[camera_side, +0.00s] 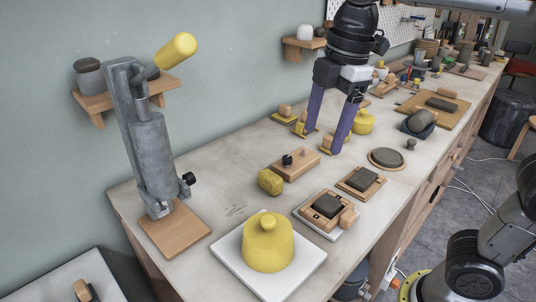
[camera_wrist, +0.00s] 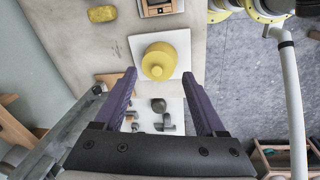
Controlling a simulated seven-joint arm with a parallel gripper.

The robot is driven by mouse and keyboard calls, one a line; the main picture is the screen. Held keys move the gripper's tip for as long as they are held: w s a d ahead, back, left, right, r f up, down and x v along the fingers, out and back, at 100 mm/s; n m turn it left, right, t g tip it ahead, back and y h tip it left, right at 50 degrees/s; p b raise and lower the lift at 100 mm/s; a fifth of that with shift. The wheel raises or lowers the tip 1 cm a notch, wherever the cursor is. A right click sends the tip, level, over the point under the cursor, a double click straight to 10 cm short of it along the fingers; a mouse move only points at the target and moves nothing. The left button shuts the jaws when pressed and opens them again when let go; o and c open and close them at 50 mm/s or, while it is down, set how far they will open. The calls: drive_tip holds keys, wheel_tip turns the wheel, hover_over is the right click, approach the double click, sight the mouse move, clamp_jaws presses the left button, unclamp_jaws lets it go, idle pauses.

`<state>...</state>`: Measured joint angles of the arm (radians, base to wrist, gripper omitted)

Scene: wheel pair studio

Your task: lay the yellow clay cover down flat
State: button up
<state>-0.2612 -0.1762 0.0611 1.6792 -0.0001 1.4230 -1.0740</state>
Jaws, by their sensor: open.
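A yellow domed cover (camera_side: 268,243) with a round knob stands upright on a white square board (camera_side: 228,262) at the front of the bench in the side view. In the wrist view the yellow cover (camera_wrist: 160,60) shows from above, on its white board (camera_wrist: 139,41). A second, smaller yellow lidded piece (camera_side: 362,122) stands farther back, just right of my gripper. My gripper (camera_side: 321,143) points down with its two purple fingers spread and nothing between them, well behind the front cover. In the wrist view my gripper (camera_wrist: 158,76) has its fingers apart.
A yellow block (camera_side: 270,181) and a wooden tool (camera_side: 296,163) lie between the gripper and the front cover. Grey clay pieces on wooden boards (camera_side: 361,182) line the right side. A grey press (camera_side: 152,150) stands at left.

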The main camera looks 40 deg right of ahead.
sight(268, 219)
drive_tip(key=w+a+f+n+g, duration=0.25)
drive_tip(key=w+a+f, duration=0.2)
drive_tip(key=a, duration=0.35)
drive_tip(key=shift+t, duration=0.35)
drive_tip(key=f, duration=1.3)
drive_tip(key=shift+w+a+f, duration=0.15)
drive_tip(key=shift+w+f, duration=0.15)
clamp_jaws()
